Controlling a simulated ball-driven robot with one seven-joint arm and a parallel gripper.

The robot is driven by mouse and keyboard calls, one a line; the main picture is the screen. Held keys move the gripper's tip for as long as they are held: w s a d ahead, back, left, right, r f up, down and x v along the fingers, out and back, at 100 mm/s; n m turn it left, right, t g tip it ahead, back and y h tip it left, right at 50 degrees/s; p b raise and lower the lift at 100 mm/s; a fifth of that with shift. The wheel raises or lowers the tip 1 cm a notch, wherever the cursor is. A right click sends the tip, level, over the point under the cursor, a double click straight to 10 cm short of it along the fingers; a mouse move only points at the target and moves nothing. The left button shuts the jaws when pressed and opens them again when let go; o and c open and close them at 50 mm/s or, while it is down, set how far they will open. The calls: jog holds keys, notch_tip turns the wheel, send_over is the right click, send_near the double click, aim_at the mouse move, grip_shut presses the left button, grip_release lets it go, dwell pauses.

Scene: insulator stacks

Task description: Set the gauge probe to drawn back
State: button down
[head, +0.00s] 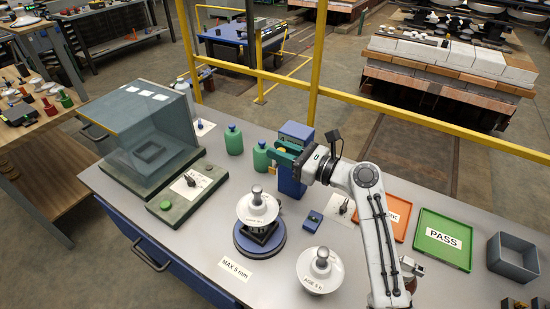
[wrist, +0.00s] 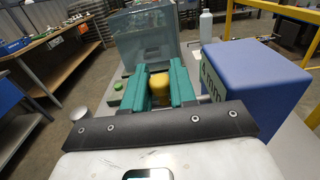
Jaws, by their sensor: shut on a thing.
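The gauge is a blue block on a blue post (head: 291,181), with a blue head (head: 296,131) at the top. In the wrist view its blue housing (wrist: 255,80) fills the right side, with partly readable lettering. A yellow probe piece (wrist: 160,88) sits between my gripper's green fingers (wrist: 160,90), which are shut on it. A short thin rod (wrist: 204,98) shows between the right finger and the housing. In the head view my gripper (head: 284,155) is at the gauge, and its fingers and arm partly hide the probe. I cannot tell how far out the probe stands.
A white insulator stack (head: 258,208) stands on a blue round turntable (head: 259,240) in front of the gauge. Another insulator (head: 320,270) stands nearer. Green bottles (head: 234,140) are left of the gauge. An orange tray (head: 397,216) and a green tray (head: 444,240) lie right.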

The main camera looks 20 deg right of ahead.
jog(key=shift+w+d, duration=0.25)
jog(key=shift+d, duration=0.15)
jog(key=c, duration=1)
grip_release()
jog(key=shift+d, duration=0.1)
jog(key=b+v, duration=0.1)
jog(key=v, duration=0.9)
jog(key=shift+s+d, duration=0.2)
jog(key=shift+s, duration=0.1)
